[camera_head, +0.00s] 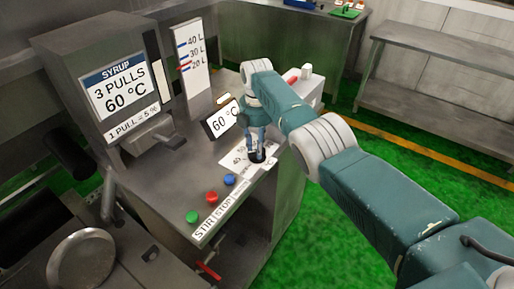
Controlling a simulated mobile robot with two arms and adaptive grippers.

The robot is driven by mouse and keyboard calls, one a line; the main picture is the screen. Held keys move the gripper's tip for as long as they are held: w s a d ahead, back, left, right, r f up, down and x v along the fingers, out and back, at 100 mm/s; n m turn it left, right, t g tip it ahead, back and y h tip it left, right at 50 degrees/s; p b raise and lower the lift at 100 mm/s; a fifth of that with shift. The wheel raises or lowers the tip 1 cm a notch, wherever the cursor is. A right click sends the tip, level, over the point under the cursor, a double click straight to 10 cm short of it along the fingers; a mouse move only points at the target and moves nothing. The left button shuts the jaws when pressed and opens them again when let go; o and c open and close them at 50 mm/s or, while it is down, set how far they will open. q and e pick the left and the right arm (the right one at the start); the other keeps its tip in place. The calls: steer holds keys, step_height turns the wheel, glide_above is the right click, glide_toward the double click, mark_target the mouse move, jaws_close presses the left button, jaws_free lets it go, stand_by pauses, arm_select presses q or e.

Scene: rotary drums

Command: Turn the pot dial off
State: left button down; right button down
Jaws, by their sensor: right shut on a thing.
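My right gripper (257,149) points down from above and is shut on the dial. Its fingers and wrist hide part of the knob and the scale, so I cannot tell the dial's setting. My left gripper is not in view.
Green, red (211,197) and blue buttons sit on the counter's front edge by a "STIR STOP" label. A syrup machine (103,85) stands at left, a level gauge (192,60) behind. A steel table (440,75) stands at back right. Green floor is open at right.

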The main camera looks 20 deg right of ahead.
steer(key=n, duration=0.6)
steer(key=shift+a+r+n, duration=0.1)
steer(key=shift+r+n, duration=0.05)
steer(key=shift+n, duration=0.15)
steer(key=shift+w, duration=0.1)
stand_by(0.4)
steer(key=c, duration=1.5)
jaws_free()
steer(key=shift+c, duration=0.2)
steer(key=shift+o, duration=0.3)
step_height(320, 180, up, 12)
